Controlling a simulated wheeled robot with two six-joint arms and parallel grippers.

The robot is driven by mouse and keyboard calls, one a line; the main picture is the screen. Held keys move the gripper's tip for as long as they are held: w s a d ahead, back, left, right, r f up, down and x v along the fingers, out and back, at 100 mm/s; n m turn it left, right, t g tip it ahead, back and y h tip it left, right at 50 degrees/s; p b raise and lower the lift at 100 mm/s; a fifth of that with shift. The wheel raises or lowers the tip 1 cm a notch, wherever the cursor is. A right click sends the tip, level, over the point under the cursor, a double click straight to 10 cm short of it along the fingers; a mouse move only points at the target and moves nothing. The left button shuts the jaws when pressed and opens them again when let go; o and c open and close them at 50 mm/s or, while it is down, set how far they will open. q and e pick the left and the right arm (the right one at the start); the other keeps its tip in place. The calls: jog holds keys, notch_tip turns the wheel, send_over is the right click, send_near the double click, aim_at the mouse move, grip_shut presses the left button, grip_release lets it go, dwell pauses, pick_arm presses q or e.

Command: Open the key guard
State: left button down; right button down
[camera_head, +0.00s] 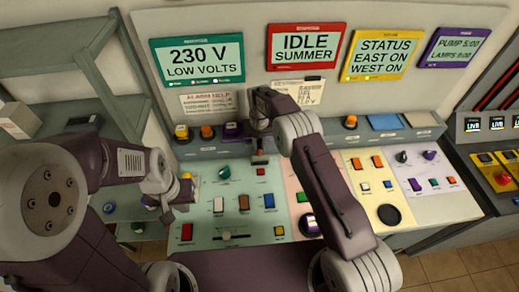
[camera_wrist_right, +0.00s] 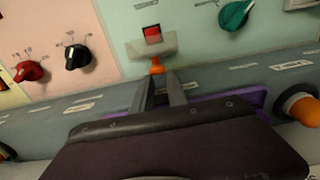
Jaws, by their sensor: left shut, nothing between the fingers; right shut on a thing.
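The key guard is a small see-through cover (camera_wrist_right: 137,49) over a red square key (camera_wrist_right: 152,35) in the right wrist view, with an orange tab (camera_wrist_right: 157,66) at its edge. The red key also shows in the head view (camera_head: 261,171) on the pale green panel. My right gripper (camera_wrist_right: 160,82) is shut on the orange tab, its two fingers close together. In the head view my right gripper (camera_head: 259,155) is just above the red key, partly hidden by its own arm. My left gripper (camera_head: 168,210) is shut and empty, over the left edge of the console.
A green knob (camera_wrist_right: 235,15) is beside the guard; black (camera_wrist_right: 77,56) and red (camera_wrist_right: 28,71) knobs are on the pink panel. Several buttons line the grey ledge behind. Four screens (camera_head: 197,61) hang at the back. A shelf (camera_head: 60,75) stands at left.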

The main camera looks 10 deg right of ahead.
jog(key=shift+s+f, duration=0.1)
jog(key=shift+f, duration=0.05)
jog(key=c, duration=1.5)
grip_release()
jog(key=shift+o, duration=1)
notch_tip(320, 180, up, 9)
jog(key=b, duration=0.1)
